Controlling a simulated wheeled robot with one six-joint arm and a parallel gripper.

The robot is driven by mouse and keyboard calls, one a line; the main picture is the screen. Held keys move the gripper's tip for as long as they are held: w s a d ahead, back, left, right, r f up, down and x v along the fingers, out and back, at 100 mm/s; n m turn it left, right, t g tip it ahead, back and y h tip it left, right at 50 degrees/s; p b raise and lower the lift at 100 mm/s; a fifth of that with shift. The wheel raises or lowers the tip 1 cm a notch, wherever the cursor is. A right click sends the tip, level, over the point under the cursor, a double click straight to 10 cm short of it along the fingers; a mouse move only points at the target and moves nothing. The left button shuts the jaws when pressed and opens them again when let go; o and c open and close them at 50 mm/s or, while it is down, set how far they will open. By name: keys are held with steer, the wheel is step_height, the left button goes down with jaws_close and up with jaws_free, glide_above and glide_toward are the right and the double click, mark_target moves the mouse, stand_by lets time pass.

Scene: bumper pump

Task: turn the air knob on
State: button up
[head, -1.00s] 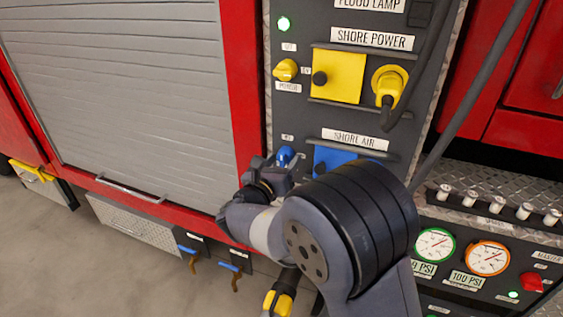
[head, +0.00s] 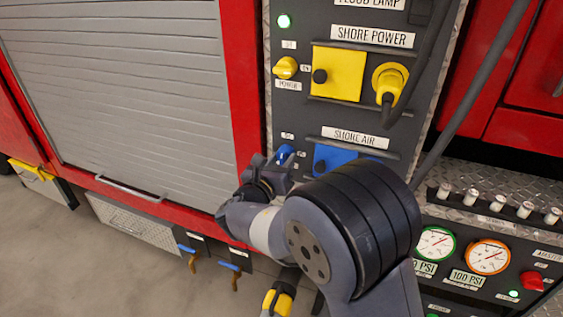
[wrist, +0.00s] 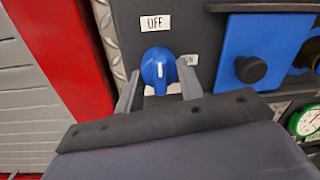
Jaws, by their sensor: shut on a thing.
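The blue air knob (wrist: 158,70) shows in the wrist view, below an OFF label (wrist: 156,22) and left of a partly hidden ON label (wrist: 190,60). In the head view the knob (head: 285,152) shows just above my gripper (head: 281,165), left of the SHORE AIR label (head: 355,138). My arm hides part of the panel there.
The blue shore air cover (wrist: 262,50) with a black knob is right of the air knob. Above are the yellow power knob (head: 285,68) and yellow power cover (head: 338,74). A cable hangs at the right. Gauges (head: 488,257) sit lower right. A grey shutter (head: 115,90) is left.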

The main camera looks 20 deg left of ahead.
steer(key=m+b, duration=0.1)
steer(key=b, duration=0.1)
steer(key=m+b, duration=0.2)
steer(key=shift+f, duration=0.25)
steer(key=m+b, duration=0.5)
steer(key=b, duration=0.2)
steer(key=shift+a+m, duration=0.1)
steer(key=shift+m, duration=0.2)
steer(key=m+b, duration=0.4)
steer(key=b, duration=0.1)
steer(key=shift+r+y, duration=0.1)
steer(key=shift+y, duration=0.3)
steer(key=m+b, duration=0.4)
steer(key=shift+a+r, duration=0.1)
steer(key=shift+r, duration=0.2)
steer(key=shift+r+m+g+b, duration=0.1)
steer(key=shift+m+g+b, duration=0.2)
steer(key=shift+b, duration=0.05)
steer(key=o, duration=1)
steer(key=shift+y, duration=0.3)
